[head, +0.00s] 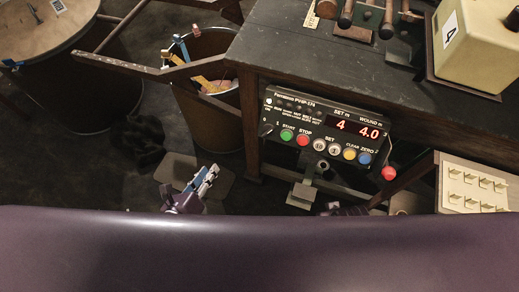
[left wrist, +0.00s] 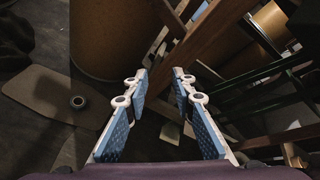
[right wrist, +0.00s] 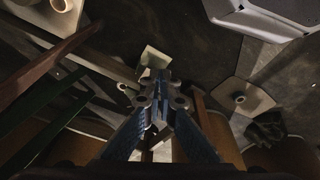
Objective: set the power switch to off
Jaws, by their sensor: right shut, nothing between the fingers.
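The control panel (head: 325,127) is a dark box on the front of the bench in the head view. Its display (head: 355,129) is lit red and reads 4 and 4.0. The power switch (head: 266,130) is a small dark knob at the panel's left end, by the marks 0 and 1; which way it points is too small to tell. My left gripper (head: 209,172) is open and empty, left of and below the panel; its spread fingers show in the left wrist view (left wrist: 161,80). My right gripper (right wrist: 157,78) is shut and empty in the right wrist view.
Several coloured buttons (head: 325,145) line the panel's lower edge, close to the switch. A red knob (head: 389,173) sits at lower right. A bin (head: 213,115) stands left of the bench, and a hook board (head: 472,183) at right. A purple bar crosses the foreground.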

